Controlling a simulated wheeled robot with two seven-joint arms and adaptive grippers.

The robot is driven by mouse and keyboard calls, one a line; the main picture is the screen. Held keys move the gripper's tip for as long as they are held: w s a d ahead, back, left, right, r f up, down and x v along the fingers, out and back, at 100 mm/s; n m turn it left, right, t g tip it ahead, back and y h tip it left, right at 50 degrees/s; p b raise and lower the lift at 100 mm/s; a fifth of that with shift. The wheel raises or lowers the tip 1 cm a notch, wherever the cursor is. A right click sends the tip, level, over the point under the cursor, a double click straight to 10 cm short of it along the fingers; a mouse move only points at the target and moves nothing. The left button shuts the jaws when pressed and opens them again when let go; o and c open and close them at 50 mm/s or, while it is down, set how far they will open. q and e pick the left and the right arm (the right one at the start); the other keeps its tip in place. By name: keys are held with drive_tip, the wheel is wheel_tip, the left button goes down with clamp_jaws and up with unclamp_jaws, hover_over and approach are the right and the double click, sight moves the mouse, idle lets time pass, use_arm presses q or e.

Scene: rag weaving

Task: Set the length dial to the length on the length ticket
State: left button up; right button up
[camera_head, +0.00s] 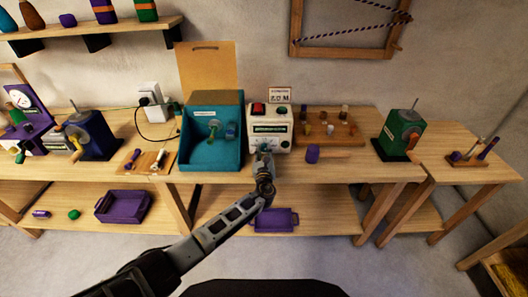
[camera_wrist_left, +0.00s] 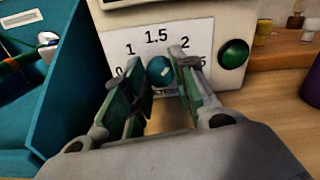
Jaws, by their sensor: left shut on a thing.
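The length ticket (camera_head: 280,95) stands on top of the white machine (camera_head: 284,129) and appears to read 2.0 M. The length dial (camera_wrist_left: 160,71) is a round teal knob on the machine's white front plate (camera_wrist_left: 119,33), with 1, 1.5 and 2 printed around it. A small white mark shows on the knob's right part; its exact direction is hard to tell. My left gripper (camera_wrist_left: 161,78) is shut on the dial, one finger on each side; in the head view the gripper (camera_head: 264,151) hides the dial. My right gripper is not in view.
A green button (camera_wrist_left: 234,53) sits right of the dial, and a red button (camera_head: 258,108) is on the machine's top. A teal open box (camera_head: 212,153) stands close on the left. A wooden peg board (camera_head: 335,139) and a purple cylinder (camera_head: 312,153) are on the right.

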use_arm(q)
drive_tip(key=shift+s+f, duration=0.1)
drive_tip(key=shift+f, duration=0.1)
drive_tip(key=o, duration=0.8)
drive_tip(key=shift+o, duration=1.2)
drive_tip(key=shift+r, duration=0.1)
drive_tip(key=s, duration=1.2)
